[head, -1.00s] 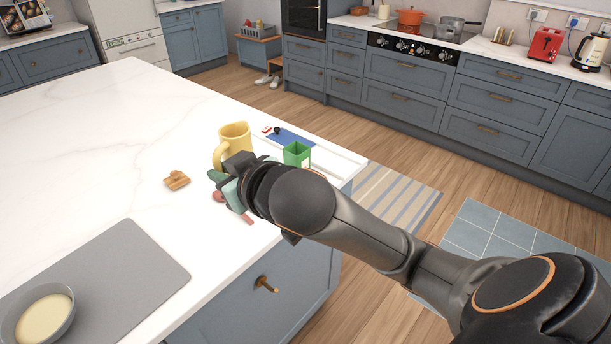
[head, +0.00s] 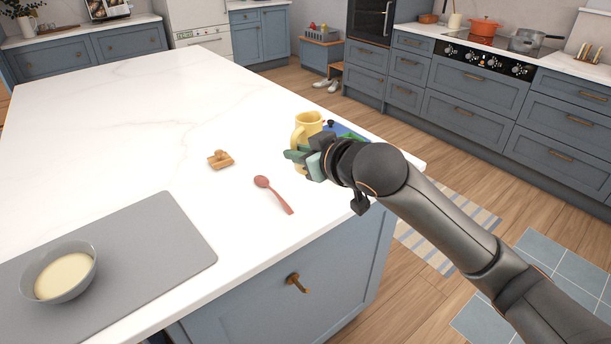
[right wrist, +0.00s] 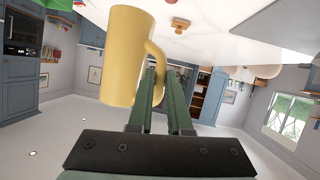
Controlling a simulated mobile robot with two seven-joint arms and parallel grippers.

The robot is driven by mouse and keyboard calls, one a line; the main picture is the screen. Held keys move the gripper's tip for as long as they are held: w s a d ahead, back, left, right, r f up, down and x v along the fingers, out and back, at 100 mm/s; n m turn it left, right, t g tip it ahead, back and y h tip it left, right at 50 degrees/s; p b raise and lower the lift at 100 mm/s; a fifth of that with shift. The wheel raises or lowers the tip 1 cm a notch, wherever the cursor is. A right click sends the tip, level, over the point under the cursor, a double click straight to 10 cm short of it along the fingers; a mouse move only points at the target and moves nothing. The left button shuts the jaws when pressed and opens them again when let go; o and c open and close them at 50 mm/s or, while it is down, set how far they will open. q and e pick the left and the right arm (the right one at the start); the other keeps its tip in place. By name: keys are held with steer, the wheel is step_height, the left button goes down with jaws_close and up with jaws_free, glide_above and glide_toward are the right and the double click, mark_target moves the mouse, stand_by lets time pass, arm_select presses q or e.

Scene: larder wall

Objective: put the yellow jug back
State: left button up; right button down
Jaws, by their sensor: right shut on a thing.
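The yellow jug (head: 308,122) is upright near the right edge of the white island top, its lower part partly hidden behind my right gripper (head: 300,157). In the right wrist view, the jug (right wrist: 124,55) fills the upper middle, and the fingers of my right gripper (right wrist: 163,80) are closed on its handle. I cannot tell whether the jug's base touches the worktop. My left gripper is not in view.
A red spoon (head: 273,193) and a small wooden item (head: 220,160) lie left of the gripper. A grey mat (head: 170,230) holds a bowl (head: 58,272) at front left. A blue item (head: 345,131) lies just behind the jug. The island's middle is clear.

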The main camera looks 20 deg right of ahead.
steer(key=w, duration=0.2)
steer(key=w+d+f, duration=0.2)
steer(key=w, duration=0.1)
steer(key=shift+w+d+f, duration=0.1)
steer(key=shift+w+f, duration=0.1)
steer(key=shift+w, duration=0.1)
steer(key=shift+w+d+f, duration=0.25)
steer(key=shift+w+f, duration=0.45)
steer(key=shift+f, duration=0.8)
steer(key=shift+w+d+f, duration=0.3)
steer(key=shift+w+f, duration=0.45)
steer(key=shift+f, duration=0.7)
steer(key=shift+w+d+f, duration=0.25)
steer(key=shift+w+f, duration=0.45)
steer(key=shift+f, duration=0.8)
steer(key=shift+f, duration=0.15)
steer(key=c, duration=0.8)
jaws_free()
steer(key=shift+c, duration=0.2)
steer(key=shift+s+d+r, duration=0.2)
steer(key=shift+s+r, duration=0.1)
steer(key=shift+s, duration=0.2)
steer(key=v, duration=1.1)
